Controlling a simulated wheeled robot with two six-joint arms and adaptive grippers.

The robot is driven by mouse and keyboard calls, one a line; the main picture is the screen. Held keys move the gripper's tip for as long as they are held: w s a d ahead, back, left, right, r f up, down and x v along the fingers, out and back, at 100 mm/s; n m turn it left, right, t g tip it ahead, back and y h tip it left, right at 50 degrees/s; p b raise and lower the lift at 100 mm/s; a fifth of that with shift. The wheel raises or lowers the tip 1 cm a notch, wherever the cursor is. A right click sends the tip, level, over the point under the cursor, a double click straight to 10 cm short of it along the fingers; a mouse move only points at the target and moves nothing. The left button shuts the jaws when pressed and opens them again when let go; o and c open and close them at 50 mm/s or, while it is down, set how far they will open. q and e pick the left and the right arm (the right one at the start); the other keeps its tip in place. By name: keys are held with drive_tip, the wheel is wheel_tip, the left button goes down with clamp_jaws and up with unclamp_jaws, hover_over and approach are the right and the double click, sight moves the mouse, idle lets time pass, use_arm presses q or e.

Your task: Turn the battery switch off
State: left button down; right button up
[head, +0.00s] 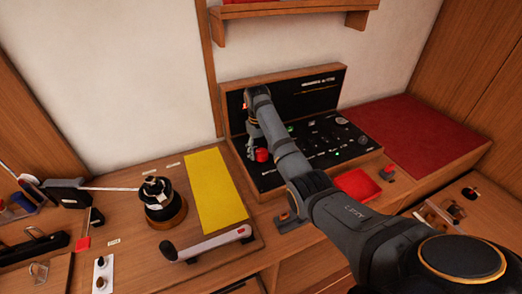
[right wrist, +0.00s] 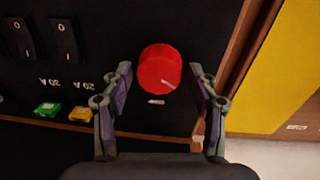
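The battery switch is a red round knob (right wrist: 160,70) on a black panel (head: 320,130). A white mark on its face points to the lower right in the right wrist view. In the head view the knob (head: 262,155) shows beside my right gripper (head: 253,150). In the right wrist view my right gripper (right wrist: 161,76) is open, with one finger on each side of the knob. Gaps show between the fingers and the knob. My left gripper is in neither view.
Black rocker switches (right wrist: 42,38), a green fuse (right wrist: 47,109) and a yellow fuse (right wrist: 82,114) share the panel. A yellow sheet (head: 216,190) and a black winch (head: 160,197) are left of it. A red mat (head: 420,135) lies right.

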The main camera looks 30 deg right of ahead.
drive_tip(key=c, duration=0.8)
drive_tip(key=shift+r+m+p, duration=0.2)
drive_tip(key=shift+m+p, duration=0.2)
drive_tip(key=shift+p, duration=0.45)
drive_tip(key=m+p, duration=0.3)
drive_tip(key=p, duration=0.1)
drive_tip(key=shift+r, duration=0.1)
drive_tip(key=m+p, duration=0.2)
drive_tip(key=m, duration=0.1)
drive_tip(key=shift+d+m, duration=0.1)
drive_tip(key=shift+m, duration=0.2)
drive_tip(key=m, duration=0.1)
drive_tip(key=m+p, duration=0.2)
drive_tip(key=m, duration=0.1)
drive_tip(key=shift+f+g, duration=0.3)
drive_tip(key=shift+m, duration=0.3)
drive_tip(key=o, duration=1.1)
drive_tip(key=shift+o, duration=0.2)
